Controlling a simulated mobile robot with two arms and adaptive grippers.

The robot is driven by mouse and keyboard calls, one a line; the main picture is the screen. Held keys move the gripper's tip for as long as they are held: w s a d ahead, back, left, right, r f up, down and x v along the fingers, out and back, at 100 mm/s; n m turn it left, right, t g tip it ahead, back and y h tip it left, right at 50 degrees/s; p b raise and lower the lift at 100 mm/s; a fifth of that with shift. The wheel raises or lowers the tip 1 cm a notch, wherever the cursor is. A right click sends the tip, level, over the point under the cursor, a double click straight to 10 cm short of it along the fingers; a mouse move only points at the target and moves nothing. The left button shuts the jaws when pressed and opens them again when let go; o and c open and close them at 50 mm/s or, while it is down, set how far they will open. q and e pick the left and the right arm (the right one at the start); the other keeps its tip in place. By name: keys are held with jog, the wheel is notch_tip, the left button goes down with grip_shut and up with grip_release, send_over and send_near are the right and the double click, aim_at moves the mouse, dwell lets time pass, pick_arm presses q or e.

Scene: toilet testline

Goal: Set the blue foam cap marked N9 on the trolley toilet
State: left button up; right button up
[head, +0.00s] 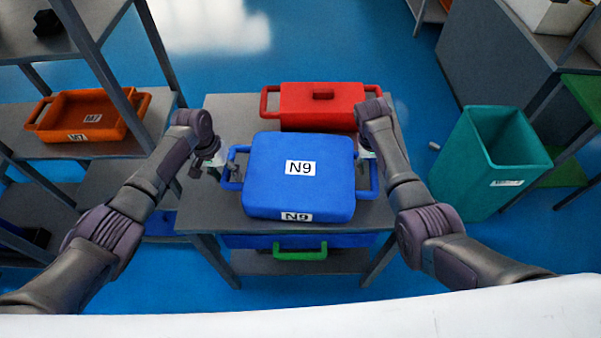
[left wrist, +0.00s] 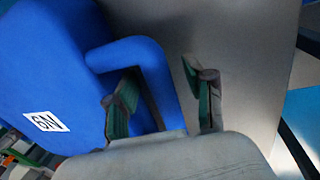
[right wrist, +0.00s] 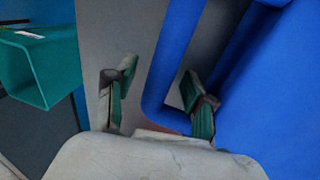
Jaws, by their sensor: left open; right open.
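The blue cap marked N9 (head: 299,190) lies flat on a grey table, with a loop handle on its left and right sides. My left gripper (head: 214,168) is open at the left handle. In the left wrist view the handle bar (left wrist: 158,72) passes between the two fingers. My right gripper (head: 366,153) is open at the right handle. In the right wrist view the handle bar (right wrist: 170,70) also runs between the fingers. Neither gripper is closed on the cap. I see no trolley toilet in these views.
A red lidded piece (head: 322,105) lies behind the cap on the grey table (head: 235,105). A blue item with a green handle (head: 300,251) is below. An orange tray marked M7 (head: 88,116) sits on the left shelf. A teal bin (head: 480,170) stands right of the table.

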pick_arm(q)
grip_shut()
pick_arm(e)
grip_shut()
